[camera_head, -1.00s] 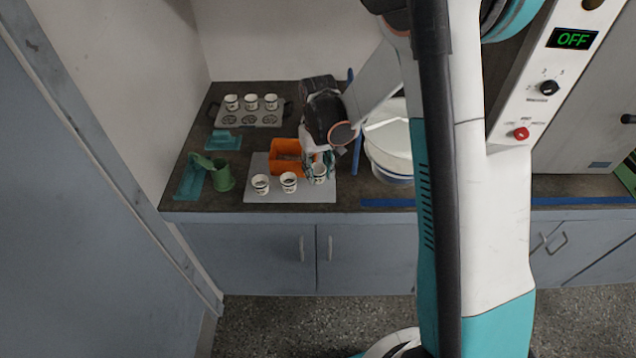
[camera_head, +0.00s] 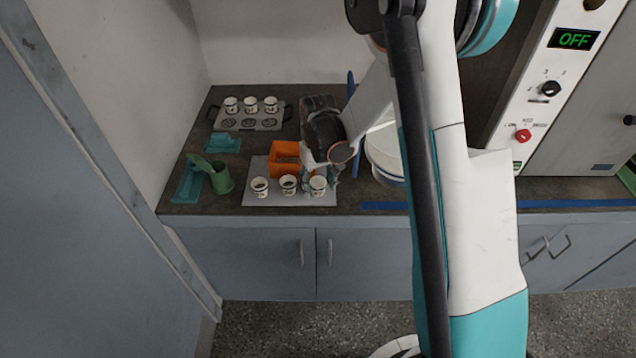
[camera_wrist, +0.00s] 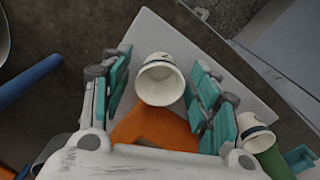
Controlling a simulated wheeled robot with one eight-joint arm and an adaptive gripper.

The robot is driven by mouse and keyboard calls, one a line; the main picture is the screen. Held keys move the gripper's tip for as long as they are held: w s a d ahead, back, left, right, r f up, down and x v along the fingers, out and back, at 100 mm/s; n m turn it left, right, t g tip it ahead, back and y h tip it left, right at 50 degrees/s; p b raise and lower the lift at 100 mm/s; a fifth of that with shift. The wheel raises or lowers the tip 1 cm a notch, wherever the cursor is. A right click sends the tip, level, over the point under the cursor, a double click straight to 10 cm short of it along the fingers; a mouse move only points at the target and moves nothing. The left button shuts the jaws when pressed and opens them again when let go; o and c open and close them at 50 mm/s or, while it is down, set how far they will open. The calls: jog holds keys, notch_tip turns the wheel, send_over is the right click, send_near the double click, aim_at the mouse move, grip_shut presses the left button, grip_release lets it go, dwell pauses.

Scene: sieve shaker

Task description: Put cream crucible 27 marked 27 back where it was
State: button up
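Three white crucibles with dark marks stand in a row along the front of a grey mat (camera_head: 250,200): the left one (camera_head: 260,187), the middle one (camera_head: 288,184) and the right one (camera_head: 318,186). I cannot read their numbers, so I cannot tell which is 27. My gripper (camera_head: 320,173) is low over the right crucible. In the wrist view that crucible (camera_wrist: 160,82) is between the two teal fingers of my gripper (camera_wrist: 160,60). The fingers stand apart, with a gap visible on the left side. The crucible looks upright and empty.
A grey rack (camera_head: 279,121) at the back left holds three crucibles in its rear row; its front places look empty. An orange bin (camera_head: 284,159) stands right behind the row. A green mug (camera_head: 222,180), teal trays (camera_head: 226,143) and a white bucket (camera_head: 386,160) flank the mat.

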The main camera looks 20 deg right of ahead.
notch_tip(320, 180, up, 12)
jog(key=p, duration=0.4)
jog(key=s+r+t, duration=0.3)
jog(key=s+r, duration=0.7)
jog(key=r, duration=0.3)
jog(key=s+r+m+t, duration=0.1)
jog(key=s+r+t, duration=0.2)
jog(key=s, duration=1)
jog(key=shift+r+t, duration=0.25)
jog(key=shift+t, duration=0.35)
